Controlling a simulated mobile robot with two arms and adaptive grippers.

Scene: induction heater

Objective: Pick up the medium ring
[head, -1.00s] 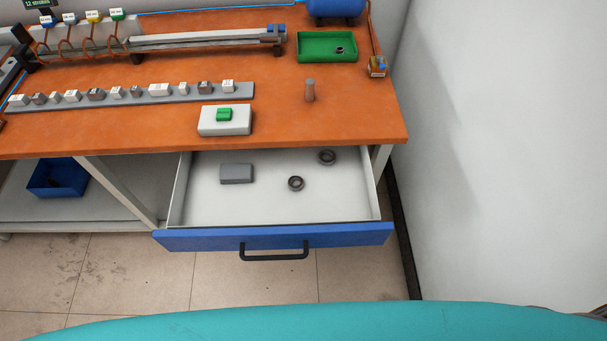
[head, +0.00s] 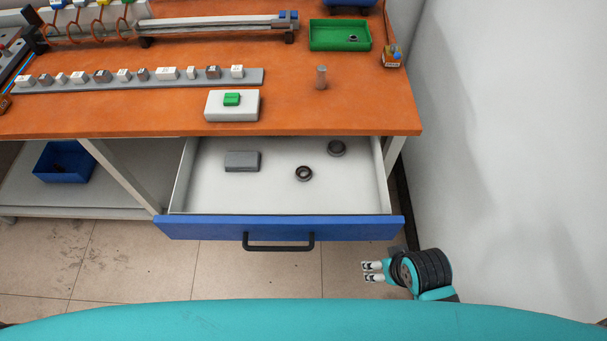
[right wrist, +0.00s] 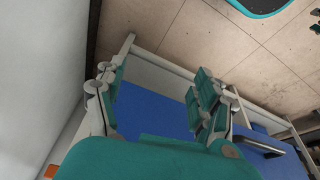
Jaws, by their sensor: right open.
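Two dark rings lie flat in the open drawer (head: 240,200). The nearer ring (head: 303,173) is right of the drawer's middle, and the farther ring (head: 336,148) is near its back right. A small dark ring (head: 353,38) sits in the green tray (head: 318,35) on the table. I cannot tell for sure which is the medium one. My right gripper (head: 372,271) is open and empty, outside the drawer, below its front right corner. In the right wrist view its fingers (right wrist: 155,85) are spread apart with the blue drawer front beyond. My left gripper is not seen.
A grey block (head: 242,161) lies in the drawer on the left. The blue drawer front with its black handle (head: 278,247) stands between my right gripper and the rings. The orange table (head: 330,115) overhangs the drawer's back. A white wall (head: 500,150) bounds the right side.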

